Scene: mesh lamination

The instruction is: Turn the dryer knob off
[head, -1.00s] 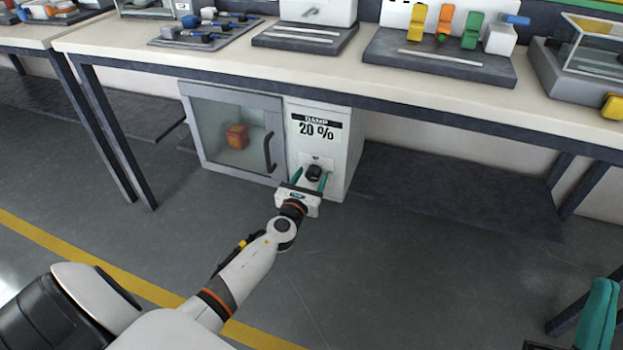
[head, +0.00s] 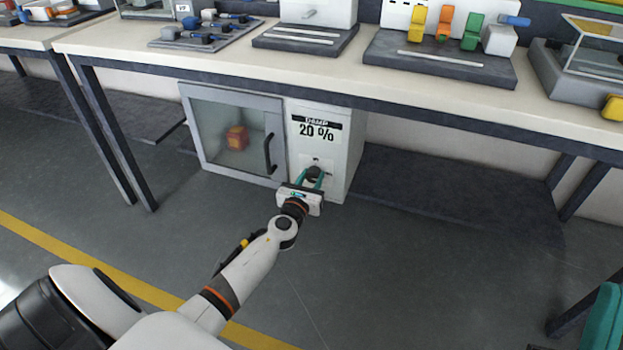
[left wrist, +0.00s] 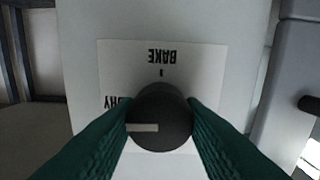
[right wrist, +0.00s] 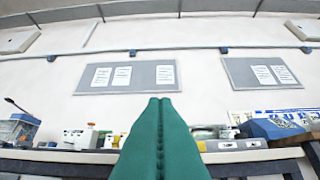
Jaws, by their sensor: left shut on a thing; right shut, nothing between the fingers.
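The dryer (head: 232,135) stands under the bench, with a glass door and a white control panel reading "DAMP 20 %" (head: 317,130). Its dark round knob (head: 314,173) is low on that panel. In the left wrist view the knob (left wrist: 160,117) has a light pointer line toward the "DRY" label at the left; the "BAKE" label (left wrist: 162,56) appears upside down above it. My left gripper (head: 312,178) is shut on the knob, one green finger on each side. My right gripper (right wrist: 160,102) is shut and empty, away from the dryer.
An orange block (head: 237,137) sits behind the glass door. The dark door handle (head: 269,153) is left of the panel. The bench top (head: 220,60) is above, with table legs (head: 120,140) at the left. The floor in front is clear.

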